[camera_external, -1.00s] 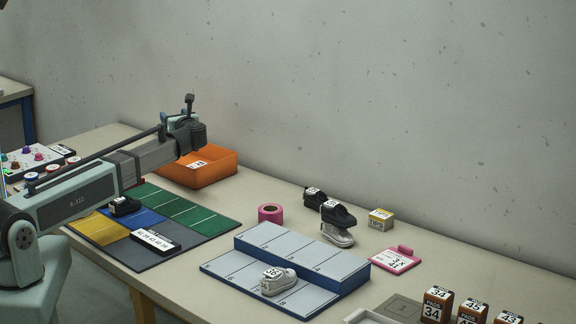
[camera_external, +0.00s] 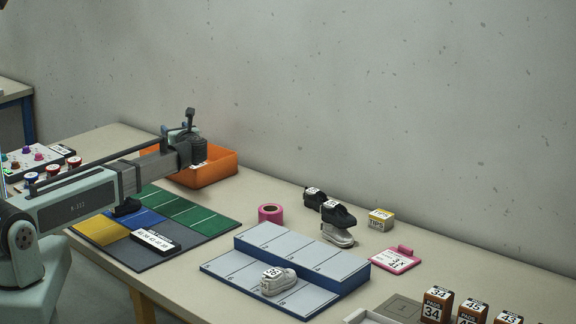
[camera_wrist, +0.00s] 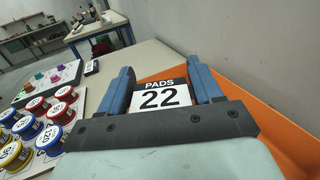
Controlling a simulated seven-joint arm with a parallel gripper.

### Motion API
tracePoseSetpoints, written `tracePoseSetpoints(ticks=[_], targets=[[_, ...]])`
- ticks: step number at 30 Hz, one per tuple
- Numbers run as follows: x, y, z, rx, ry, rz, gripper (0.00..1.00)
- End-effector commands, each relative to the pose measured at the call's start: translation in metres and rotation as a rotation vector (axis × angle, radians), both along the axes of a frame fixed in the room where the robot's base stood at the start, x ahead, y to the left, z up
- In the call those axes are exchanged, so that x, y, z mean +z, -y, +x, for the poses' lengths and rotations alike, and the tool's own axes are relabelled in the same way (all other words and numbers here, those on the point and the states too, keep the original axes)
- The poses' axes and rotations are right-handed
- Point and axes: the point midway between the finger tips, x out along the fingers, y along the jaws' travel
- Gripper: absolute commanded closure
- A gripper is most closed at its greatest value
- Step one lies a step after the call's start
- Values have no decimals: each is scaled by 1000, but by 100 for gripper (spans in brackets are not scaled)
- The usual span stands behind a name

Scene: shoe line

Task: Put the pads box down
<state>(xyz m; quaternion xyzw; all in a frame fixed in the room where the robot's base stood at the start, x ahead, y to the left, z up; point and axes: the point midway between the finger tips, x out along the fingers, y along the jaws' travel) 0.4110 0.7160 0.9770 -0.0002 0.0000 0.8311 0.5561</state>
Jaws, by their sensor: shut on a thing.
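The pads box (camera_wrist: 160,95), with a dark top edge reading PADS and a white label reading 22, is between the two blue fingers of my gripper (camera_wrist: 161,82) in the wrist view. The fingers are shut on its sides. In the external view my gripper (camera_external: 188,148) is at the left rear of the table, in front of and partly over the orange bin (camera_external: 218,172). The arm hides the box's underside, so I cannot tell whether it touches anything. The orange bin also shows in the wrist view (camera_wrist: 262,118), beside and beneath my gripper.
A board with red, blue and yellow spools (camera_wrist: 38,128) lies left of my gripper. A coloured mat (camera_external: 190,215) with a black shoe (camera_external: 127,206) lies in front. Several brown PADS boxes (camera_external: 437,305) stand at lower right.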

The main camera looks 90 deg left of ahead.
Motion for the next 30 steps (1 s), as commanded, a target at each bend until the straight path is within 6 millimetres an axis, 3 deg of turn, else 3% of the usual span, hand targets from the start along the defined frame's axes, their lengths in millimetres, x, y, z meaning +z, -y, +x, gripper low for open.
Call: tracePoseSetpoints(ticks=[6,7,14,23,28,30], targets=[[-3,0,0,0,0,0,67],[-3,0,0,0,0,0,34],[-3,0,0,0,0,0,12],[-2,0,0,0,0,0,10],[10,0,0,0,0,0,10],[9,12,5,-3,-1,-1,10]])
